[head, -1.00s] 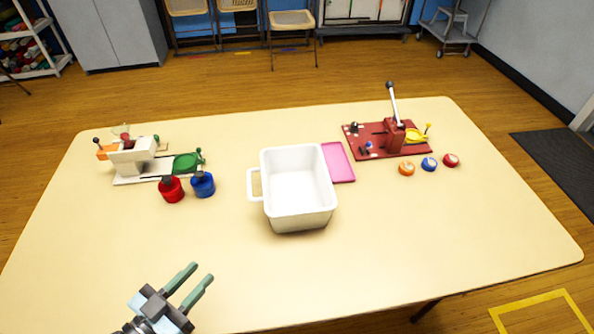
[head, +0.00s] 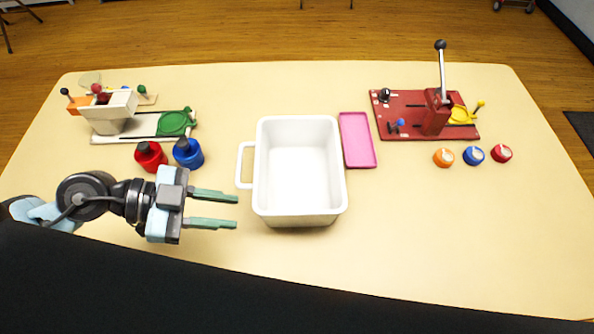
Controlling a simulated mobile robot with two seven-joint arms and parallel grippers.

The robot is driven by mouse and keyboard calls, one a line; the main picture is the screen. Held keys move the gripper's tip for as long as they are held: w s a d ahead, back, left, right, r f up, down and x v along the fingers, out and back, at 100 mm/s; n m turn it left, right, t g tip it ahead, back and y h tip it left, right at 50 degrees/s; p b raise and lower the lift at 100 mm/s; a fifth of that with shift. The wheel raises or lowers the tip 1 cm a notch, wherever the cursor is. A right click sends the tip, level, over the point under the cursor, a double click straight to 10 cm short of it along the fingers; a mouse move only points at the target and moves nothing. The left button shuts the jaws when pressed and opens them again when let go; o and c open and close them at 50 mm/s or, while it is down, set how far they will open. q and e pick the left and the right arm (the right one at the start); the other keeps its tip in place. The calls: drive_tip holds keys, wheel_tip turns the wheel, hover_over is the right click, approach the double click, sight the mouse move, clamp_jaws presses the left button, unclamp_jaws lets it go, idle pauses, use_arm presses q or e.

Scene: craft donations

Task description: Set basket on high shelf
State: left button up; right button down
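A white, empty, box-shaped basket (head: 300,213) stands upright near the middle of the table, with a loop handle (head: 241,165) on its left side. My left gripper (head: 237,211) is open and empty. Its two green fingers point right, just left of the basket and a little in front of the handle, apart from it in the picture. My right gripper is not in the head view. No high shelf shows now.
On the pale table (head: 420,240), a pink tray (head: 358,140) lies right of the basket. A red lever press (head: 425,110) and several small coloured discs are at the right. A white press (head: 108,112), a red pot (head: 150,156) and a blue pot (head: 188,153) are at the left.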

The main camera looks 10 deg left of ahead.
sight(274, 212)
use_arm(q)
drive_tip(key=shift+w+x, duration=0.2)
drive_tip(key=shift+x, duration=1.7)
drive_tip(key=shift+w+x, duration=0.15)
drive_tip(key=shift+x, duration=1.75)
drive_tip(key=shift+w+x, duration=0.2)
drive_tip(key=shift+x, duration=1.65)
drive_tip(key=shift+a, duration=0.15)
clamp_jaws()
